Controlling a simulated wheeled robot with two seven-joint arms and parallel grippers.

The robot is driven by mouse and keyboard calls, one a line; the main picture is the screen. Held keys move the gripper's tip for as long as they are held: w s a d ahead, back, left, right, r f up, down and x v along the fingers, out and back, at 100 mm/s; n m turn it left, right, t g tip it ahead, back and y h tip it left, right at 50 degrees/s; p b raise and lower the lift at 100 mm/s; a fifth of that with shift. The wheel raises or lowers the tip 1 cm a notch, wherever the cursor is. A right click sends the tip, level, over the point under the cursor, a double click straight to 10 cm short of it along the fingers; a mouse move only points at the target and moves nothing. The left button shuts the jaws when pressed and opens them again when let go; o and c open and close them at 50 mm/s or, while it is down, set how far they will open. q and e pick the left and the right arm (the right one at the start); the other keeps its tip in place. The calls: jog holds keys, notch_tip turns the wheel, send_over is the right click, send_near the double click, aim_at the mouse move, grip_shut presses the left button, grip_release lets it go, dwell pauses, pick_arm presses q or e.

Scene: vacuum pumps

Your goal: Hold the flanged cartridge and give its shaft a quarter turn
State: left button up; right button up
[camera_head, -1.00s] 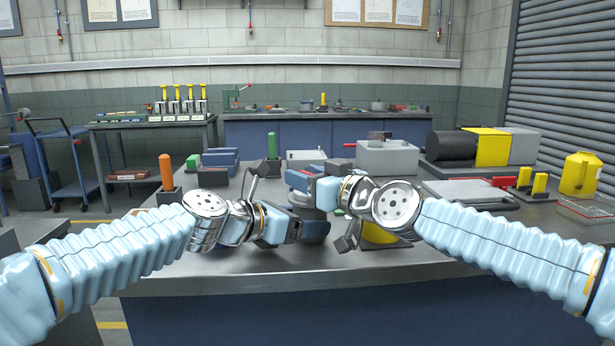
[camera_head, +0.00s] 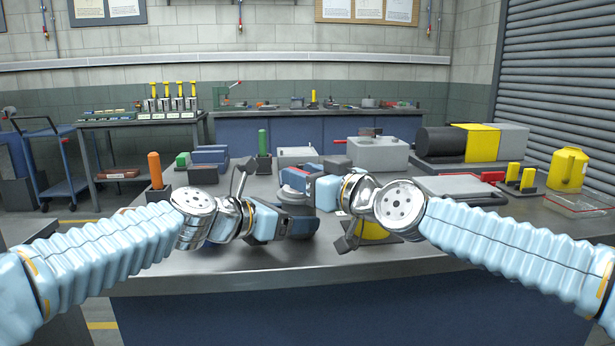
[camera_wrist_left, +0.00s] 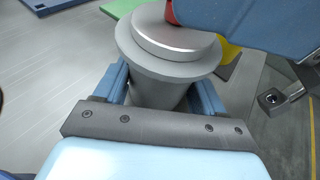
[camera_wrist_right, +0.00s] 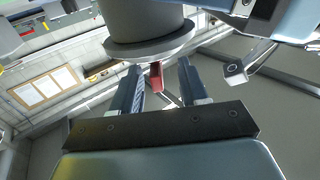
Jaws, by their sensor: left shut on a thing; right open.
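The flanged cartridge (camera_wrist_left: 153,95) is a grey cylinder with a wide flange and a paler raised disc on top. My left gripper (camera_head: 303,222) is shut around its body below the flange, as the left wrist view shows. My right gripper (camera_head: 296,180) is open above it. In the right wrist view the cartridge (camera_wrist_right: 148,28) is at the top, just beyond the open fingers (camera_wrist_right: 160,85). A small red piece (camera_wrist_right: 156,76) shows between them; I cannot tell whether it is the shaft.
A yellow object (camera_head: 374,230) sits below my right wrist on the bench. An orange post (camera_head: 154,168) and a green post (camera_head: 262,142) stand to the left and behind. A grey box (camera_head: 377,154) and a flat grey case (camera_head: 455,187) are at the right. The front bench strip is clear.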

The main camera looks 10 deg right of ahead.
jog(key=shift+s+d+f, duration=0.1)
jog(key=shift+s+d, duration=0.3)
jog(key=shift+d, duration=0.15)
pick_arm(q)
jog(key=o, duration=0.9)
pick_arm(e)
jog(key=v, duration=0.4)
jog(key=shift+s, duration=0.4)
